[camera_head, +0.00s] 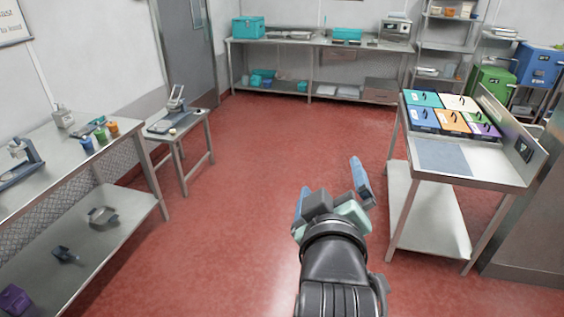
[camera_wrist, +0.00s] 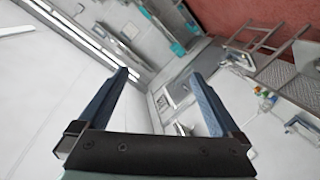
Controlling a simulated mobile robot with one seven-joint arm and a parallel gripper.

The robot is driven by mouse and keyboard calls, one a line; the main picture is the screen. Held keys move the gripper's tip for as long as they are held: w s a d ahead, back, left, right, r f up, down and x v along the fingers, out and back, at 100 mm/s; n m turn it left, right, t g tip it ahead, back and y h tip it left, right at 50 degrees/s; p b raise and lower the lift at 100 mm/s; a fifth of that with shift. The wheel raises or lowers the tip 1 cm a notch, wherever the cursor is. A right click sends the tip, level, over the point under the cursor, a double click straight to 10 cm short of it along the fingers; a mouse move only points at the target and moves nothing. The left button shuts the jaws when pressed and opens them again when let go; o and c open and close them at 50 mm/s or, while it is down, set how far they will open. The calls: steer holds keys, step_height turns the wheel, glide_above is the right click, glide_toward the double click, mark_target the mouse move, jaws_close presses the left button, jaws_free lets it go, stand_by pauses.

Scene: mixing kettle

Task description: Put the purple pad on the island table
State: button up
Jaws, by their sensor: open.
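My gripper (camera_head: 332,192) is open and empty, raised over the red floor left of the right-hand steel table. Its two blue fingers stand wide apart in the wrist view (camera_wrist: 158,78), with nothing between them. I cannot pick out a purple pad for certain. A purple item (camera_head: 14,300) sits on the lower shelf at the far left, cut by the picture edge. The right-hand steel table (camera_head: 478,168) bears several colored lidded bins, one with a purple lid (camera_head: 484,128), and a flat grey-blue mat (camera_head: 442,157). Which table is the island table is not clear.
A long steel table (camera_head: 50,165) with small colored jars runs along the left, with a small side table (camera_head: 185,125) beyond it. A back counter (camera_head: 310,42) holds a teal box (camera_head: 248,27). The red floor (camera_head: 265,150) between is clear.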

steer(key=s+a+r+m+t, duration=0.2)
steer(key=s+r+t, duration=0.2)
steer(key=r, duration=0.6)
steer(key=s+a+r+m+t+y, duration=0.1)
steer(key=s+r, duration=0.4)
steer(key=r, duration=0.6)
steer(key=s+a+r+m+t+y, duration=0.1)
steer(key=s+a+r+m+t, duration=0.2)
steer(key=r, duration=0.7)
steer(key=s+a+t, duration=0.1)
steer(key=s+t, duration=0.1)
steer(key=t, duration=0.1)
steer(key=shift+a+r+t, duration=0.2)
steer(key=shift+r+t, duration=0.05)
steer(key=shift+t, duration=0.05)
